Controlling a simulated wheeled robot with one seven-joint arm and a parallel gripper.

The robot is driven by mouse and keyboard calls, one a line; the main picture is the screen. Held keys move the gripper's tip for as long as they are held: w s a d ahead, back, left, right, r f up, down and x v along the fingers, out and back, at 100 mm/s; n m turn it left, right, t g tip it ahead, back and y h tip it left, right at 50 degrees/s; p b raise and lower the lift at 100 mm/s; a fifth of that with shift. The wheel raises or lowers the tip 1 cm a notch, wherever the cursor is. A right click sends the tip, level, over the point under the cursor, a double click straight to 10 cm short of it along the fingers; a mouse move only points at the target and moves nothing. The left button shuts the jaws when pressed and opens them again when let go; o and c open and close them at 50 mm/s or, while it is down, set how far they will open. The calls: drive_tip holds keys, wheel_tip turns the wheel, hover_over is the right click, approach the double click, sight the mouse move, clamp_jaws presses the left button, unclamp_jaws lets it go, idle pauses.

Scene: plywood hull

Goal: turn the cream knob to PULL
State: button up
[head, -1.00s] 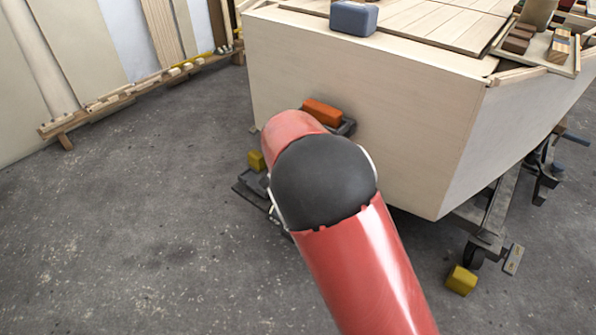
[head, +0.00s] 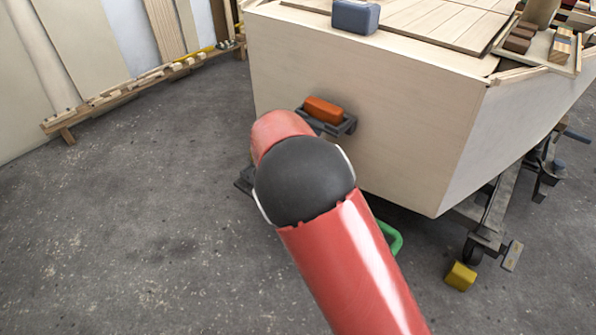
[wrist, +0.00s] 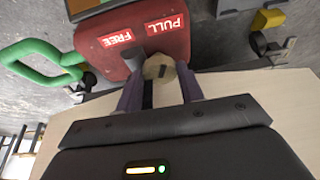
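In the wrist view, the cream knob (wrist: 159,68) sits at the edge of a red panel (wrist: 140,38), close to my fingertips. White-on-red labels read PULL (wrist: 166,25) and FREE (wrist: 117,39), both upside down in this view. My gripper (wrist: 159,76) is open, with one purple-grey finger on each side of the knob; a narrow gap seems to remain on both sides. A dark stripe runs below the knob between the fingers; I cannot tell where the knob points. In the head view the knob, panel and gripper are hidden behind my red arm.
A green handle (wrist: 35,62) stands beside the panel; part of it shows in the head view (head: 393,240). The plywood hull (head: 370,110) has a bracket holding an orange block (head: 323,109). A yellow block (head: 461,279) lies near the trolley wheel. Floor at left is clear.

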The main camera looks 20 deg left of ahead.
drive_tip(key=o, duration=0.4)
drive_tip(key=v, duration=0.7)
drive_tip(key=shift+s+r+p, duration=0.2)
drive_tip(key=shift+r+p, duration=0.15)
drive_tip(key=s+d+r+y, duration=0.1)
drive_tip(key=s+d+r, duration=0.15)
drive_tip(key=d, duration=0.45)
drive_tip(key=s+d+r+y, duration=0.1)
drive_tip(key=d+r, duration=0.3)
drive_tip(key=d, duration=0.3)
drive_tip(key=s+d+r, duration=0.1)
drive_tip(key=d+r, duration=0.3)
drive_tip(key=d, duration=0.2)
drive_tip(key=s+d+r+n+p, duration=0.1)
drive_tip(key=s+d, duration=0.4)
drive_tip(key=s, duration=0.2)
drive_tip(key=s+d+r+n+t+p, duration=0.1)
drive_tip(key=s+d+r+n, duration=0.1)
drive_tip(key=s+d, duration=0.3)
drive_tip(key=s+d+r+n+p, duration=0.1)
drive_tip(key=s+d+r, duration=0.1)
drive_tip(key=s+d, duration=0.3)
drive_tip(key=shift+s+d+r+n+t, duration=0.1)
drive_tip(key=shift+s+d+n+t, duration=0.05)
drive_tip(key=shift+s, duration=0.85)
drive_tip(key=shift+s+d+r+n+t, duration=0.1)
drive_tip(key=shift+s+d+n+t, duration=0.05)
drive_tip(key=shift+s, duration=0.8)
